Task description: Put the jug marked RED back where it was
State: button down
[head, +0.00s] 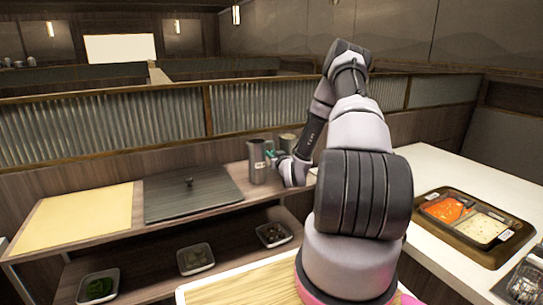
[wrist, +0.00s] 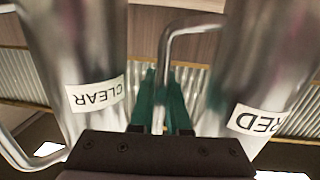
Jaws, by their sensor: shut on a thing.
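The steel jug marked RED (wrist: 262,75) fills the right of the wrist view. Its bent handle (wrist: 185,22) runs down between the green fingers of my gripper (wrist: 164,92), which is shut on it. A second steel jug, marked CLEAR (wrist: 70,60), stands close on the left, its handle at lower left. In the head view one labelled jug (head: 257,160), seemingly the RED one, is upright at the right end of the wooden counter. My gripper (head: 270,155) is at its right side. The other jug (head: 288,142) shows partly behind. Whether the RED jug touches the counter is unclear.
A dark lidded panel (head: 190,194) and a pale board (head: 85,215) lie on the counter (head: 150,232). Small dishes sit on the shelf below. A corrugated partition (head: 110,120) stands behind.

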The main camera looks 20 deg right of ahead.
jog(key=c, duration=1.2)
grip_release()
jog(key=shift+f, duration=0.1)
jog(key=shift+s, duration=0.15)
jog(key=s+r, duration=0.1)
jog(key=s, duration=1)
jog(key=s+a+r+g, duration=0.1)
jog(key=a+r+g, duration=0.2)
jog(key=r, duration=0.7)
jog(key=s+a+r+g, duration=0.1)
jog(key=a+r+g, duration=0.15)
jog(key=r, duration=0.75)
jog(key=s+a+r+m+g+y, duration=0.1)
jog(key=s+a+r, duration=0.3)
jog(key=s, duration=0.5)
jog(key=s+a+r+m+g+y, duration=0.1)
jog(key=s+a+r, duration=0.3)
jog(key=s, duration=0.4)
jog(key=s+a+r+m+g+y, duration=0.1)
jog(key=s+a+r+g, duration=0.1)
jog(key=s+a+r, duration=0.3)
jog(key=shift+s+r+m+g, duration=0.1)
jog(key=shift+s+r, duration=0.1)
jog(key=shift+s, duration=0.6)
jog(key=shift+s+r+m+g, duration=0.15)
jog(key=shift+s+r, duration=0.1)
jog(key=shift+s, duration=0.5)
jog(key=shift+s+r+m+g, duration=0.1)
jog(key=shift+s+r, duration=0.1)
jog(key=shift+s, duration=0.6)
